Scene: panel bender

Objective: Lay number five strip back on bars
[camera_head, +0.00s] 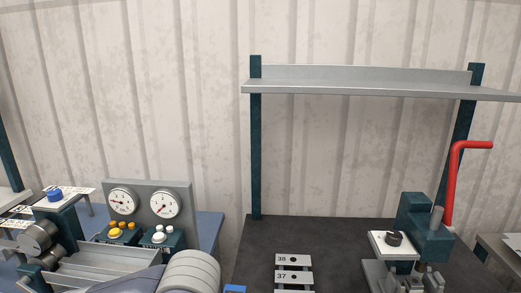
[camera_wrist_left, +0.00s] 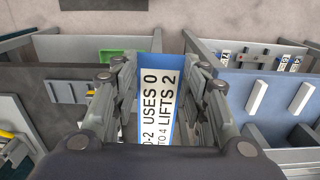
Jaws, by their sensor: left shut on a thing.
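In the left wrist view my left gripper (camera_wrist_left: 157,68) is shut on a blue-edged piece with a white printed label (camera_wrist_left: 160,105). The readable words include "USES 0" and "LIFTS 2"; no number five can be read on it. The piece stands between the two fingers, its lower end cut off by the gripper body. In the head view, plates marked 38 (camera_head: 294,260) and 37 (camera_head: 294,276) lie one before the other on the dark bench. The strip's bars cannot be made out for certain. My right gripper is not in view.
The dark bench top (camera_head: 330,235) is clear behind the plates. A device with a red handle (camera_head: 453,185) stands at its right. A grey shelf (camera_head: 360,88) hangs above. Two gauges (camera_head: 143,204) stand at left. The wrist view shows a blue panel (camera_wrist_left: 270,95) and a green piece (camera_wrist_left: 110,56).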

